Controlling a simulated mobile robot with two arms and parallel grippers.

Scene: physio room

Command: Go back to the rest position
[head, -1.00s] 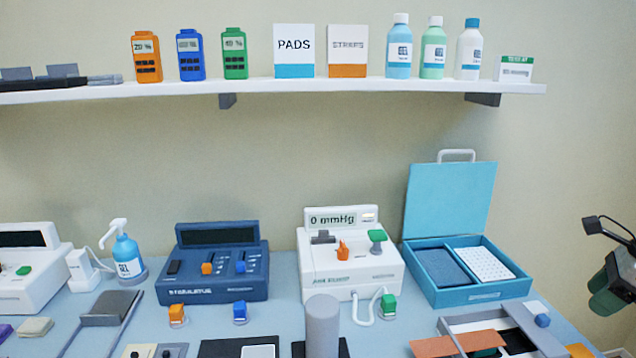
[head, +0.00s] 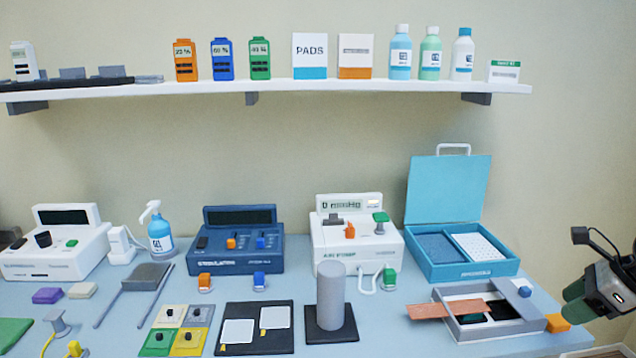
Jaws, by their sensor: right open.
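My right gripper (head: 592,294) is at the right edge of the head view, beyond the table's right end. It is dark, with a green part at its lower left, and part of it is cut off by the frame. It is open, with nothing seen held in it, and stands apart from the things on the table. My left gripper is not in view.
The table (head: 410,338) holds a white console (head: 55,245), a blue stimulator (head: 237,245), a white pressure device (head: 357,235) and an open teal case (head: 460,265). A grey tray (head: 487,325) and an orange block (head: 557,323) lie nearest my gripper. A shelf (head: 330,87) runs above.

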